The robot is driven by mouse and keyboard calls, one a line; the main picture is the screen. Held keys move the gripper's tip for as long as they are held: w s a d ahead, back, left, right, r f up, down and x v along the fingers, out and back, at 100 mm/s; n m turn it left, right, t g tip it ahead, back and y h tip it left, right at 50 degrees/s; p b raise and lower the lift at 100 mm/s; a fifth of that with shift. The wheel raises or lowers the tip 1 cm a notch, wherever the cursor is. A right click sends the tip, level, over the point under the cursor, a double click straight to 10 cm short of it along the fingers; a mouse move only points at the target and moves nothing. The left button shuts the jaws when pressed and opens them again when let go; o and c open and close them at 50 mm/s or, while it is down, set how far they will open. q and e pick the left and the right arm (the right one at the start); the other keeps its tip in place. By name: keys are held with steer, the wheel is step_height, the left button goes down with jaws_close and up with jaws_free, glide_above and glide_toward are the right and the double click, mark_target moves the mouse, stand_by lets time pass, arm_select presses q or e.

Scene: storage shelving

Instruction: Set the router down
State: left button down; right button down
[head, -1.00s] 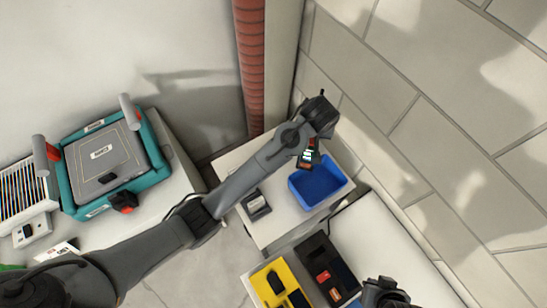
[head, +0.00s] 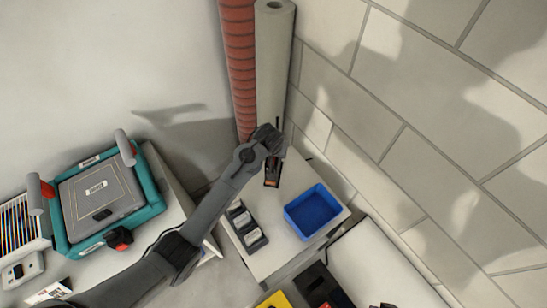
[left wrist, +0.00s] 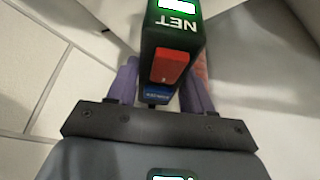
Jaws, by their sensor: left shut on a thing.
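The router (head: 272,173) is a small dark box with a red-orange patch at its lower end. In the left wrist view the router (left wrist: 172,40) shows the letters NET, a lit screen, and red and blue patches. My left gripper (head: 274,152) is shut on it above the back of the small white table (head: 272,260). The purple fingers (left wrist: 158,88) sit on either side of the router in the left wrist view. I cannot tell whether its underside touches the table.
A blue bin (head: 290,218) stands right of the router, and a dark slotted holder (head: 232,212) stands to its left. A wall (head: 400,150) and a grey column (head: 272,60) bound the back. A teal case (head: 70,238) sits at left. The tabletop between holder and bin is bare.

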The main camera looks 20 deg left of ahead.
arm_select(q)
steer(key=shift+f+p, duration=0.35)
steer(key=shift+f, duration=1.7)
steer(key=shift+c, duration=2.3)
jaws_free()
steer(key=shift+f, duration=0.1)
